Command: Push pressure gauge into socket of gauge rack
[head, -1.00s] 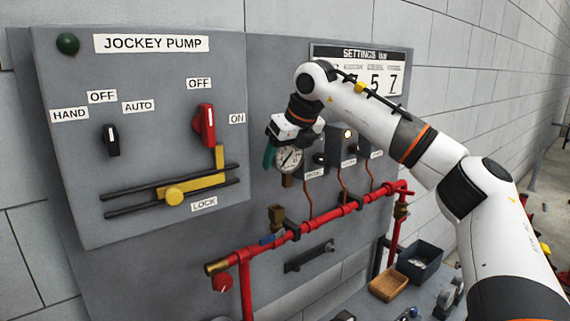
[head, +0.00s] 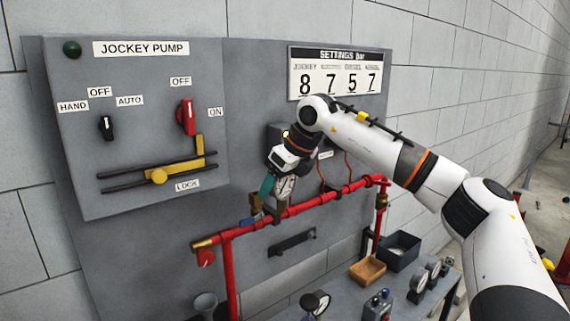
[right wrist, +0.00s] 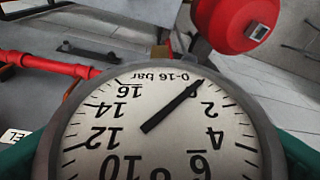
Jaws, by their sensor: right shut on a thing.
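My right gripper (head: 277,187) is shut on the pressure gauge (head: 286,187), a round white dial, and holds it in front of the panel just above the red pipe. In the right wrist view the gauge (right wrist: 160,125) fills the lower middle, its "0-16 bar" dial upside down, with a teal finger on each side. Several gauges stand in a grey rack (head: 418,288) on the shelf at lower right. The gauge's stem is hidden. My left gripper is out of view.
The red pipe (head: 317,202) runs across below the gauge. The jockey pump panel (head: 140,130) is at left and the settings board (head: 335,58) above. A wooden tray (head: 367,269) and a dark bin (head: 400,251) sit on the shelf (head: 345,304).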

